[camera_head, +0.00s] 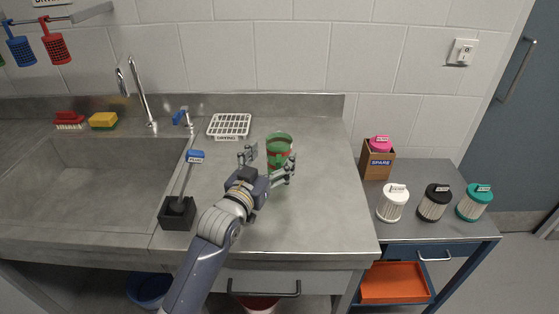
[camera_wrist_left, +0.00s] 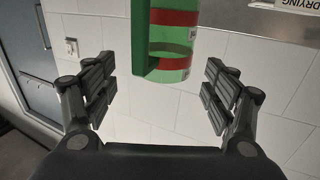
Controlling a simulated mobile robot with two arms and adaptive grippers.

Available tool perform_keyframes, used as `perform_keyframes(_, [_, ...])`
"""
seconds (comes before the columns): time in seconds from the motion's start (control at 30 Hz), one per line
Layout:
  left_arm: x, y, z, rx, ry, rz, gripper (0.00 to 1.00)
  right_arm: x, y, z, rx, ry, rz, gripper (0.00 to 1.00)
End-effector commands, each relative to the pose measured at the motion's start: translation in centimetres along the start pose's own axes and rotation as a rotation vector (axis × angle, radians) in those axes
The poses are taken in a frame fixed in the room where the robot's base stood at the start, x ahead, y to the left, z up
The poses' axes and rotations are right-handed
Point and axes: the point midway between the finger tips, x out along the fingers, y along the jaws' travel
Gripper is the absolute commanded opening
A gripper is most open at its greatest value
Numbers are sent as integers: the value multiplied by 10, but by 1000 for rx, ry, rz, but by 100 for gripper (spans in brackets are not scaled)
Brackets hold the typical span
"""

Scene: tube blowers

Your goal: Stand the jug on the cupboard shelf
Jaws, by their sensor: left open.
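The jug (camera_head: 279,146) is a green, see-through vessel with red bands, upright on the steel worktop to the right of the drying rack. In the left wrist view the jug (camera_wrist_left: 173,50) shows upside down at the top, with its solid green handle (camera_wrist_left: 140,40) on the left side. My left gripper (camera_head: 270,164) is open at the near side of the jug. In the left wrist view its fingers (camera_wrist_left: 160,88) are spread wider than the jug, with clear gaps on both sides. No cupboard shelf can be made out. My right gripper is not in view.
A white drying rack (camera_head: 229,124) lies behind the gripper. A brush in a black holder (camera_head: 177,213) stands left of my arm. The sink (camera_head: 90,175) is at the left. A trolley (camera_head: 425,225) with filters and a SPARE box (camera_head: 376,163) stands right. The worktop's front right is clear.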

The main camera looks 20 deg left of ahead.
Motion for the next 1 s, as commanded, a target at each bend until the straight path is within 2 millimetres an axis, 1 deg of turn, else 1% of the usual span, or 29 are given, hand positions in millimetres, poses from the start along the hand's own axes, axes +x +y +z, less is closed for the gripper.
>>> perform_keyframes(0.17, [12, -2, 0, 0, 0, 0, 78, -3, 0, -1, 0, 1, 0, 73])
perform_keyframes(0.4, [42, -5, 1, -1, 0, 0, 78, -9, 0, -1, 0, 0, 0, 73])
perform_keyframes(0.5, [50, -5, 2, -1, 1, 0, 78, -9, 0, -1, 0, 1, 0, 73])
perform_keyframes(0.6, [54, -5, 2, -1, 0, 0, 78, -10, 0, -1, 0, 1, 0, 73])
perform_keyframes(0.8, [54, -5, 3, -1, 0, 0, 78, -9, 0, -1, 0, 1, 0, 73])
perform_keyframes(0.83, [54, -5, 3, -1, 0, 0, 73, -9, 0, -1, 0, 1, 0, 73])
perform_keyframes(0.87, [54, -5, 3, -1, 0, 0, 66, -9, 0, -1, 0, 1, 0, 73])
perform_keyframes(0.9, [54, -5, 3, -1, 0, 0, 57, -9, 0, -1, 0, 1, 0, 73])
perform_keyframes(0.97, [54, -5, 3, -1, 0, 0, 44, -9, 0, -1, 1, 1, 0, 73])
perform_keyframes(1.0, [54, -5, 3, -1, 0, 0, 35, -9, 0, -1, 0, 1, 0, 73])
